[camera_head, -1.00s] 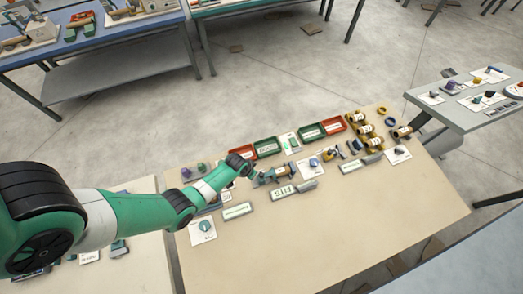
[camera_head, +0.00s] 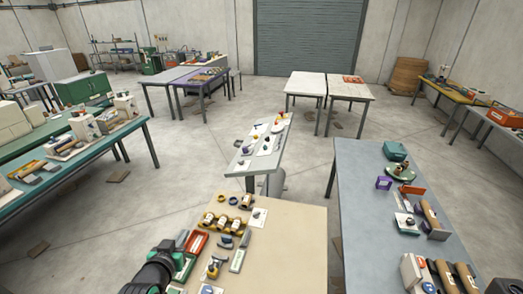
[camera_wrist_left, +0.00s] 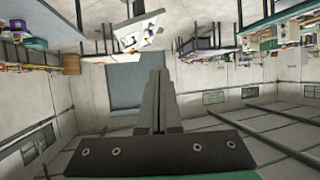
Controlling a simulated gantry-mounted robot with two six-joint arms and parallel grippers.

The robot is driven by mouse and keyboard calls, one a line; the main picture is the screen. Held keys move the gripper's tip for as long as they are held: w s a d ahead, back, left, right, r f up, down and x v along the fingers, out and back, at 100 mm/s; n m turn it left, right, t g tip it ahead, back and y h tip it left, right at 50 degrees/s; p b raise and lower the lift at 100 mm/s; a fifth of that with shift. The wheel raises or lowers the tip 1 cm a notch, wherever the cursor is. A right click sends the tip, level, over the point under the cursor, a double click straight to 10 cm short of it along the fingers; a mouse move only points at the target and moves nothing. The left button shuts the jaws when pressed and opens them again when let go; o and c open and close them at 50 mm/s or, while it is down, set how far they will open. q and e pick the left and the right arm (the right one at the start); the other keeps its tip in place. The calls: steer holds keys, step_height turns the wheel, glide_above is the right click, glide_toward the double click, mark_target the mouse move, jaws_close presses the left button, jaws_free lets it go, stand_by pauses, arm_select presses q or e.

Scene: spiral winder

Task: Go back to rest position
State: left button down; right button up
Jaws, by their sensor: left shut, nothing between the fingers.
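My left arm shows at the bottom left of the head view, where its dark wrist with a green band (camera_head: 155,272) stands up in front of the near beige table (camera_head: 285,245). The gripper's fingers are hard to make out there. In the left wrist view my left gripper (camera_wrist_left: 157,75) is shut, its two grey fingers together with nothing between them. They point at open room, clear of any object. My right gripper shows in neither view.
On the beige table are several yellow-brown rolls (camera_head: 222,222), a red bin (camera_head: 196,243) and small tools. A narrow grey table (camera_head: 245,162) stands behind it. A blue-grey table (camera_head: 360,215) stands at the right. The wrist view shows the room upside down.

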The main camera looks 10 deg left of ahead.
arm_select(q)
steer(key=s+d+r+m+t+h, duration=0.1)
steer(key=d+r+t, duration=0.3)
steer(key=r, duration=1.1)
steer(key=s+d+r+t+h, duration=0.1)
steer(key=d+r+t, duration=0.25)
steer(key=r, duration=1.15)
steer(key=s+d+r+m+t+h, duration=0.15)
steer(key=s+r+t, duration=0.55)
steer(key=s+r, duration=1.15)
step_height(320, 180, down, 40)
steer(key=b, duration=4)
steer(key=shift+w+d+f, duration=0.15)
steer(key=shift+d, duration=0.15)
